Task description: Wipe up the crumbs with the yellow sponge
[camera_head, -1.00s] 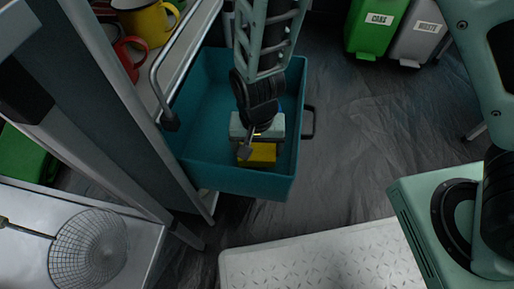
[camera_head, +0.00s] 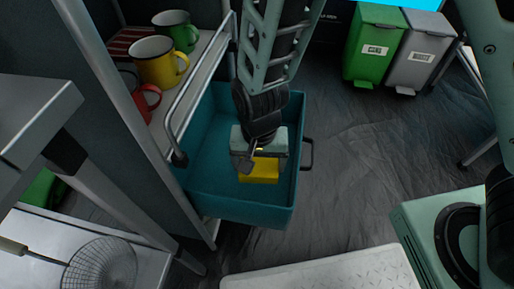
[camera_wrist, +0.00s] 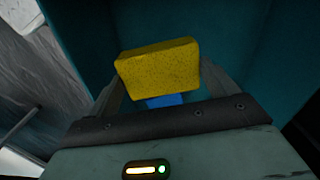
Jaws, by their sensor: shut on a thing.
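The yellow sponge (camera_head: 259,171) is a small block held at the end of my gripper (camera_head: 257,160), over the teal drawer (camera_head: 213,195). In the wrist view the sponge (camera_wrist: 160,70) sits between the two fingers of my gripper (camera_wrist: 165,88), which are shut on it. A small blue patch (camera_wrist: 165,101) shows just below the sponge in the wrist view; I cannot tell what it is. The sponge is inside the drawer's outline; its height above the drawer floor is unclear. No crumbs can be made out.
The drawer walls surround my gripper, with a handle (camera_head: 308,155) on the right. A shelf at left holds a yellow mug (camera_head: 157,64), a green mug (camera_head: 174,30) and a red mug (camera_head: 148,101). Green (camera_head: 375,47) and grey (camera_head: 418,52) bins stand at the back. A wire strainer (camera_head: 102,264) lies lower left.

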